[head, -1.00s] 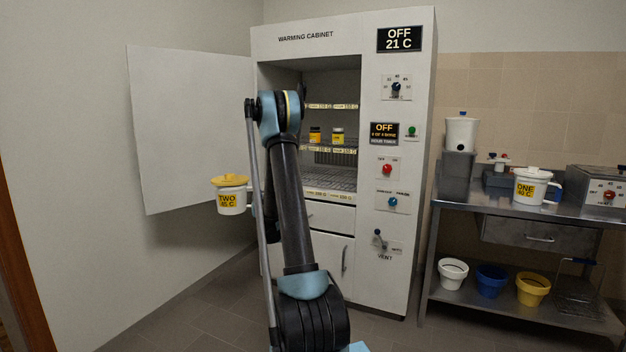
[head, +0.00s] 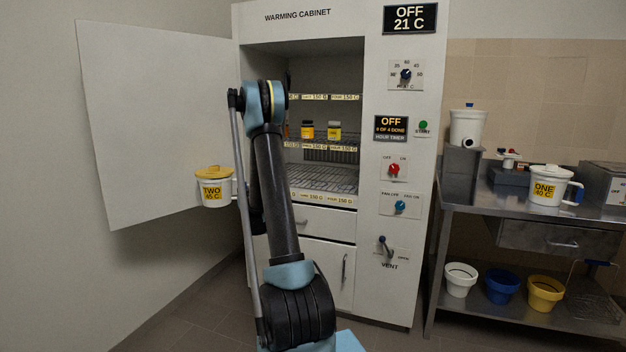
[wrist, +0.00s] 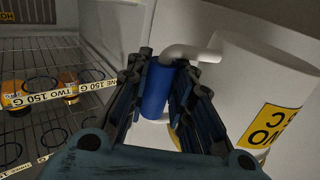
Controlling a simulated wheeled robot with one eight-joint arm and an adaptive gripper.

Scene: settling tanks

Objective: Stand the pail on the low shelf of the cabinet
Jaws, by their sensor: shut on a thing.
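The pail (head: 215,188) is white with a yellow lid and a yellow "TWO 45 C" label. It hangs upright in the air left of the cabinet opening, in front of the open door. In the wrist view my gripper (wrist: 166,75) is shut on the blue grip (wrist: 157,92) of the pail's side handle; the white pail body (wrist: 240,85) is at right. In the head view my arm hides the gripper. The warming cabinet (head: 300,32) stands open. Its low wire shelf (head: 335,181) looks bare where visible; my arm covers its left part.
The cabinet door (head: 150,120) is swung wide to the left. A higher shelf (head: 345,139) holds small yellow-labelled jars (head: 334,131). A steel bench (head: 500,210) at right carries another pail (head: 547,187) marked "ONE 40 C", with several pots below.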

